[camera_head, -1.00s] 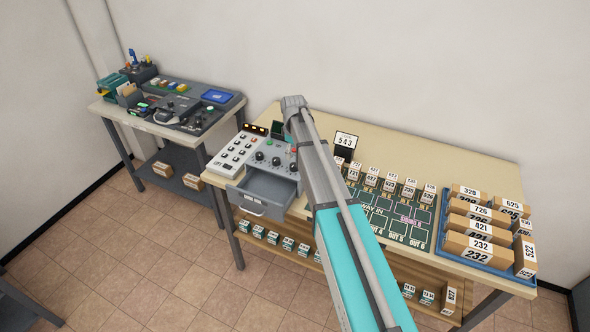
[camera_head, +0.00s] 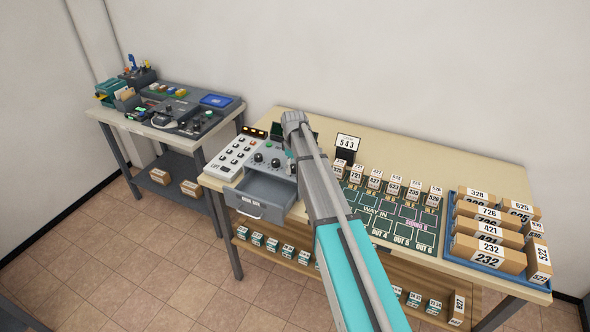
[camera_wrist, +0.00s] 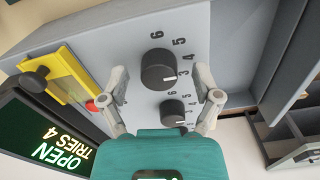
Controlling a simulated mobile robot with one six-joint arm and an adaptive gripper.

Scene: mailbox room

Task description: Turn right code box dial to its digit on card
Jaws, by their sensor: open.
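The grey code box (camera_head: 266,158) stands on the long table with its dials on top. In the wrist view its panel (camera_wrist: 215,30) shows two black dials. The upper one, apparently the right dial (camera_wrist: 158,68), lies between the two fingers of my gripper (camera_wrist: 162,88). Its white mark points near the 3. A neighbouring dial (camera_wrist: 172,110) sits just below it, partly close to my gripper's body. My gripper is open; whether a finger touches the dial I cannot tell. The card (camera_head: 347,143) reads 543.
A green screen (camera_wrist: 55,140) reads OPEN, TRIES 4. A yellow part (camera_wrist: 70,75) with a black knob and a red button (camera_wrist: 91,106) sit close to the left finger. The code box drawer (camera_head: 258,204) stands open. A blue tray (camera_head: 497,270) of parcels is at right.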

